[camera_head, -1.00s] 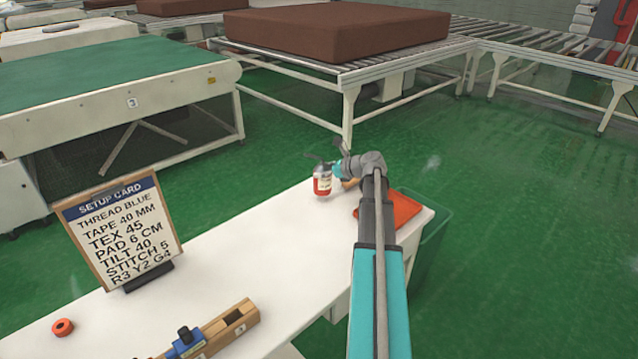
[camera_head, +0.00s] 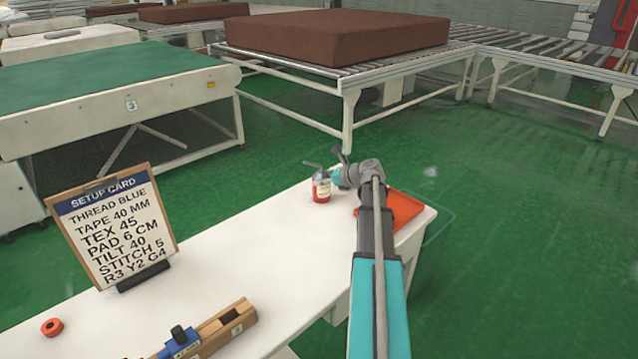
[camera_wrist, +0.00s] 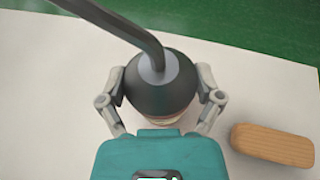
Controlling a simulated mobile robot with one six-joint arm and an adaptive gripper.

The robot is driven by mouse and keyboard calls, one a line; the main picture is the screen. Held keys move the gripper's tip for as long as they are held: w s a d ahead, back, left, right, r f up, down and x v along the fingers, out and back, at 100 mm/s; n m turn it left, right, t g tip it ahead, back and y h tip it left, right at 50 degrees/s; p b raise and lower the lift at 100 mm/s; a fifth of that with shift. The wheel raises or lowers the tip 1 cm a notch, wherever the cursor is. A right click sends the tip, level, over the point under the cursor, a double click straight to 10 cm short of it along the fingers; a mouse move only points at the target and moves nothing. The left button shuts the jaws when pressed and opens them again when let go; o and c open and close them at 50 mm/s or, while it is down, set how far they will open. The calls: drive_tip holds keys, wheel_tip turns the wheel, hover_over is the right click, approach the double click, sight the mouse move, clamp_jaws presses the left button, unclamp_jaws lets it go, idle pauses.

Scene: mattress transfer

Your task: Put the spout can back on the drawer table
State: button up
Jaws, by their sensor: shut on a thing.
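The spout can (camera_head: 321,187) is red with a pale label, a dark domed top and a thin spout. It is upright at the far end of the white drawer table (camera_head: 235,250). In the wrist view the can's dark dome and spout (camera_wrist: 160,85) fill the middle, over the white table top. My gripper (camera_head: 338,178) is shut on the can, one finger on each side of it; its fingers also show in the wrist view (camera_wrist: 160,92). In the head view the can's base appears at the table surface; I cannot tell whether it touches.
A wooden block (camera_wrist: 272,145) lies right of the can in the wrist view. An orange tray (camera_head: 403,208) sits at the table's right corner. A setup card (camera_head: 115,228), an orange ring (camera_head: 52,327) and a wooden holder (camera_head: 225,325) stand nearer. The table's middle is clear.

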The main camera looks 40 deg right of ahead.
drive_tip(key=shift+f, duration=0.15)
drive_tip(key=o, duration=1.1)
drive_tip(key=shift+r, duration=0.2)
drive_tip(key=shift+s+r, duration=0.15)
drive_tip(key=shift+s, duration=0.05)
drive_tip(key=p+v, duration=0.4)
drive_tip(key=v, duration=0.7)
drive_tip(key=shift+s+d+p, duration=0.15)
drive_tip(key=shift+s+p, duration=0.15)
drive_tip(key=shift+w, duration=0.1)
